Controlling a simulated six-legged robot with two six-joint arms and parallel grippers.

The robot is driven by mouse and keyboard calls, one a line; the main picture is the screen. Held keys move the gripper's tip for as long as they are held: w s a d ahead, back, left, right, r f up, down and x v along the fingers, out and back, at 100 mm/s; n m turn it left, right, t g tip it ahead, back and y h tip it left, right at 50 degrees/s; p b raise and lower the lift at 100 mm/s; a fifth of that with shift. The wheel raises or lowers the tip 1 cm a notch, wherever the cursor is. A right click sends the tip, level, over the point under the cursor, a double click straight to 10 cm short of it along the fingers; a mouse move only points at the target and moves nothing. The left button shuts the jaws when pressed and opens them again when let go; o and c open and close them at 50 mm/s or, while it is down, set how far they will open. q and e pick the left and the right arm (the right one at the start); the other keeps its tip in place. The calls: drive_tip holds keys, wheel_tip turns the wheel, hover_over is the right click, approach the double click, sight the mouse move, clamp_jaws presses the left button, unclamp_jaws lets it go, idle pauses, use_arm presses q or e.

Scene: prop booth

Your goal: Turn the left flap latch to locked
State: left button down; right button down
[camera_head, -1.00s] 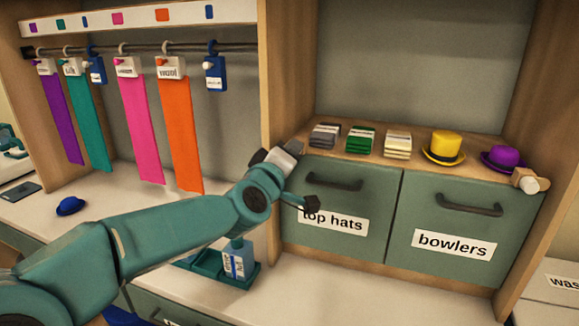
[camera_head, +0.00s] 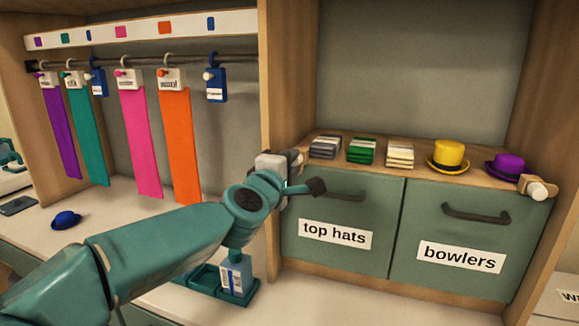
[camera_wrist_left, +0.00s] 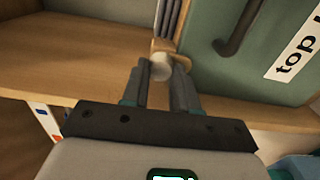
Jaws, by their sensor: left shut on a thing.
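The left flap (camera_head: 375,205), a green panel labelled "top hats" with a dark bar handle, is upright and closed. Its latch shows in the left wrist view as a pale round knob (camera_wrist_left: 161,68) on a wooden piece at the flap's corner. My left gripper (camera_wrist_left: 160,80) is shut on this knob, one finger on each side. In the head view my left gripper (camera_head: 296,160) is at the flap's upper left corner, and the arm mostly hides the latch there. My right gripper is in neither view.
The "bowlers" flap (camera_head: 455,240) is closed, with its own wooden latch (camera_head: 536,187) at its upper right. Card stacks, a yellow hat (camera_head: 448,157) and a purple hat (camera_head: 507,166) stand on the shelf above. A bottle (camera_head: 236,274) stands below my left arm.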

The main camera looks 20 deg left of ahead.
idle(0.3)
use_arm(q)
drive_tip(key=c, duration=0.9)
unclamp_jaws()
drive_tip(key=s, duration=1.6)
drive_tip(key=shift+s+a, duration=0.15)
drive_tip(key=shift+a, duration=0.1)
